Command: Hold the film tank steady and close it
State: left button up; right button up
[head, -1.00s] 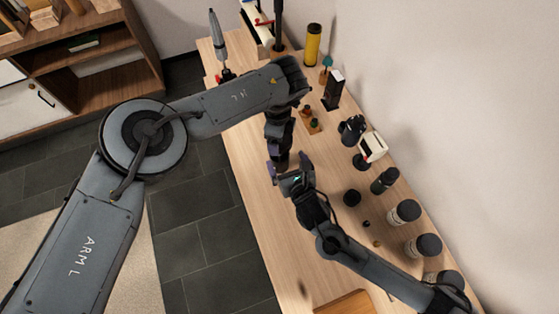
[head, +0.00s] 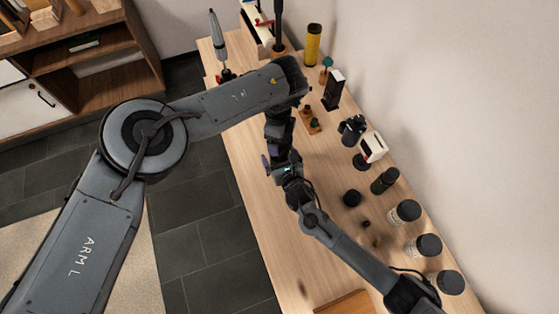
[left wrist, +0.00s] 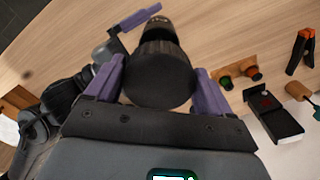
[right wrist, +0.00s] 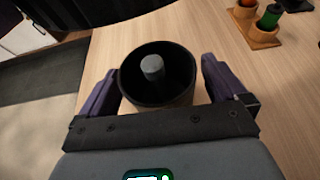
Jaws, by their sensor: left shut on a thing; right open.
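My left gripper (left wrist: 158,90) is shut on a dark, ribbed round lid (left wrist: 160,72). In the right wrist view the film tank (right wrist: 130,83) is a dark, open-topped cylinder with a grey column in its middle. It stands between the spread fingers of my open right gripper (right wrist: 158,88), with gaps at its sides. In the left wrist view a dark part beyond the lid seems to be the tank, mostly hidden. A purple right finger shows beside it. In the head view both grippers meet over the table, and the arms hide tank and lid.
Dark-capped jars (head: 408,210), a black round piece (head: 352,198) and a white-and-black device (head: 373,146) stand along the table's wall side. A small wooden stand with bottles (head: 310,122) is close by the left gripper. The table's front left (head: 270,225) is clear.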

jog(key=shift+c, duration=0.4)
jog(key=c, duration=1.4)
pick_arm(q)
jog(key=shift+f, duration=2.45)
pick_arm(e)
jog(key=shift+c, duration=0.2)
pick_arm(q)
jog(key=shift+f, duration=0.1)
